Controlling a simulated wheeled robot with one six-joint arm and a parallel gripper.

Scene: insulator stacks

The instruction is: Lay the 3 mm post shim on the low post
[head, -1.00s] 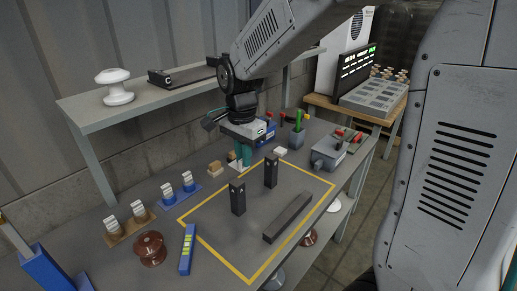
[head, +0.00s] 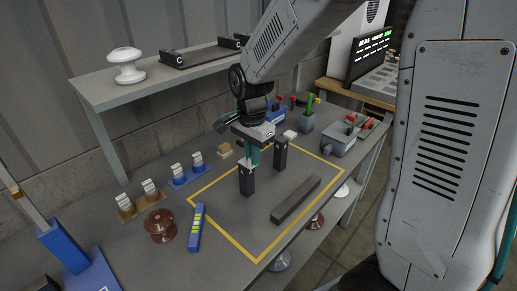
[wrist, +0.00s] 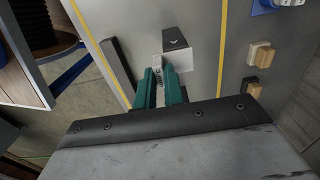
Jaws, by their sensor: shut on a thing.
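Two dark upright posts stand on the grey bench mat inside the yellow outline: the front post (head: 247,182), which looks the lower, and the rear post (head: 281,156). My gripper (head: 251,162), with teal fingers, is directly above the front post. It is shut on a thin pale plate, the shim (head: 244,163). I cannot tell whether the shim touches the post.
A long dark bar (head: 296,199) lies on the mat to the right. A small white block (head: 290,134) shows by the rear post's top. A blue level-like tool (head: 196,228) and brown insulator (head: 160,225) lie at left front. A grey box (head: 340,140) stands at right.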

